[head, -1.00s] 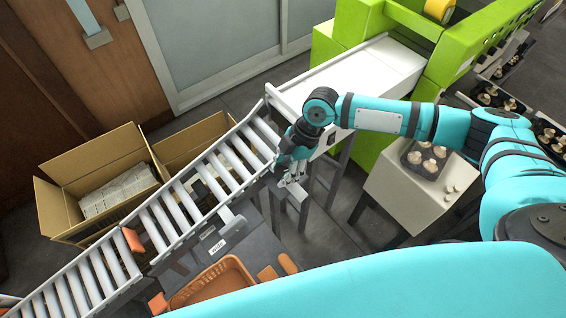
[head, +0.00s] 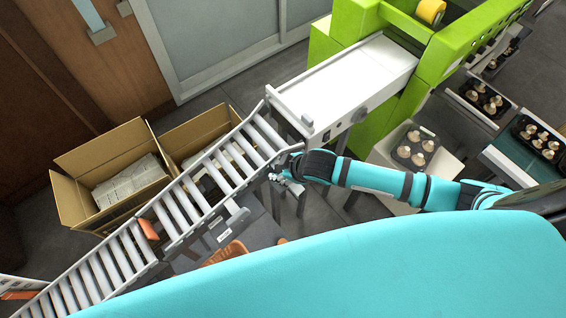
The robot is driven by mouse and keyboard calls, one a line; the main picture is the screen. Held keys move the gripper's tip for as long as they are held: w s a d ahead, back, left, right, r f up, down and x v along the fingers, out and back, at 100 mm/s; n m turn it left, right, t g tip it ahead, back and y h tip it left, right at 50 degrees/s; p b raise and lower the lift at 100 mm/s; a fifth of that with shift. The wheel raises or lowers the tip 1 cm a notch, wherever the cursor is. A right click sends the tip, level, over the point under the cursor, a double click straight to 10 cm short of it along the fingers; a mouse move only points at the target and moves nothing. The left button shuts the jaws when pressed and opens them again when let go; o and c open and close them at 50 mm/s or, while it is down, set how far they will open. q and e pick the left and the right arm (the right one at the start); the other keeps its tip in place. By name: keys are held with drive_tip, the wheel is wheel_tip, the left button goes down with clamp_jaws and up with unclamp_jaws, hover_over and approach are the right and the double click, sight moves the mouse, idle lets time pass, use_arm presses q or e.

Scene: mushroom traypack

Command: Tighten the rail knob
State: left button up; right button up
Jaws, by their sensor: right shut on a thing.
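My right gripper (head: 278,178) is at the near side rail (head: 232,198) of the roller conveyor, close to the conveyor's upper right end. Its fingers are shut on the rail knob, which the fingers and wrist hide almost fully. The knob's exact angle cannot be seen. My right arm comes in from the right, low across the white belt table's near side. My left gripper is not in view.
A white belt table (head: 345,80) leads from a green machine (head: 447,52) to the rollers. Open cardboard boxes (head: 75,205) stand behind the conveyor. An orange basket (head: 228,254) lies below it. Trays of mushrooms (head: 428,138) stand at the right.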

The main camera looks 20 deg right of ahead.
drive_tip(key=shift+s+a+m+t+h+p, duration=0.15)
drive_tip(key=shift+m+t+h+p, duration=0.25)
drive_tip(key=shift+m, duration=0.5)
drive_tip(key=shift+f+m+t+h, duration=0.1)
drive_tip(key=shift+m+t+h, duration=0.3)
drive_tip(key=shift+m, duration=0.5)
drive_tip(key=shift+a+m+t+h, duration=0.1)
drive_tip(key=shift+m+t+h, duration=0.2)
drive_tip(key=shift+m+h, duration=0.65)
drive_tip(key=shift+m+h+b, duration=0.55)
drive_tip(key=shift+m+b, duration=0.1)
drive_tip(key=shift+m, duration=0.7)
drive_tip(key=o, duration=1.2)
drive_tip(key=shift+c, duration=0.2)
